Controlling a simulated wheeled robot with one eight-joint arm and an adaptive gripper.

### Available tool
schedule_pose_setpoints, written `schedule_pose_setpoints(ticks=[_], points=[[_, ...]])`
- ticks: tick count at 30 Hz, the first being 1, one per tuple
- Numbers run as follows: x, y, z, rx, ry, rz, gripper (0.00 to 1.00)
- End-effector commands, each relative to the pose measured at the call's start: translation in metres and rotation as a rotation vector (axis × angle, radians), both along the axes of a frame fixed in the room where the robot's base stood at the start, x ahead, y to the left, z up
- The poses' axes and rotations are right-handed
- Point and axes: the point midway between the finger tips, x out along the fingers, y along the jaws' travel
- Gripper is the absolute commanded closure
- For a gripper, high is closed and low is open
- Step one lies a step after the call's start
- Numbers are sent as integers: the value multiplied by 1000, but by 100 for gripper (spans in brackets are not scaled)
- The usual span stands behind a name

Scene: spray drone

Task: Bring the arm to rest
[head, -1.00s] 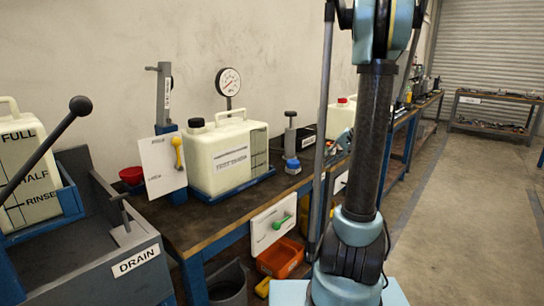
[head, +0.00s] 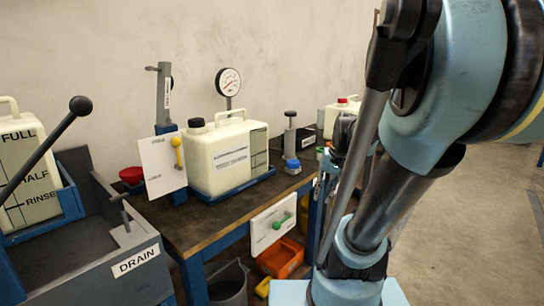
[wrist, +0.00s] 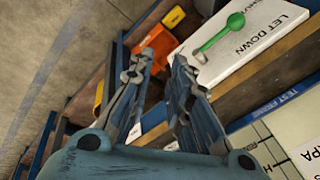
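My gripper (wrist: 165,60) shows in the wrist view with its two fingers apart and nothing between them. Beyond the fingertips lie the bench edge and the white "LET DOWN" panel (wrist: 262,28) with its green lever (wrist: 225,35). In the head view my blue and black arm (head: 420,120) fills the right side, bent, with a large joint close to the camera. The arm hides the bench behind it. The gripper is mostly hidden there.
The bench (head: 215,226) carries a labelled tank (head: 222,160), a gauge (head: 229,82), a panel with a yellow lever (head: 162,166) and a red cup (head: 132,175). A drain sink (head: 70,270) stands at left. Below are an orange bin (head: 281,258) and a bucket (head: 228,283). Floor at right is clear.

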Motion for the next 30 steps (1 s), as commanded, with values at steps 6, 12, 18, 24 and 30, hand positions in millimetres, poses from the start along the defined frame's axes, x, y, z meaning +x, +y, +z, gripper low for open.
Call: schedule_pose_setpoints(ticks=[6,12,18,24,30], points=[[-47,-3,-22,-100,-7,56,82],[-80,-12,-43,-185,-20,102,82],[-96,-18,-55,-234,-26,127,82],[-99,-19,-58,-245,-28,132,82],[-99,-19,-58,-245,-28,132,82]])
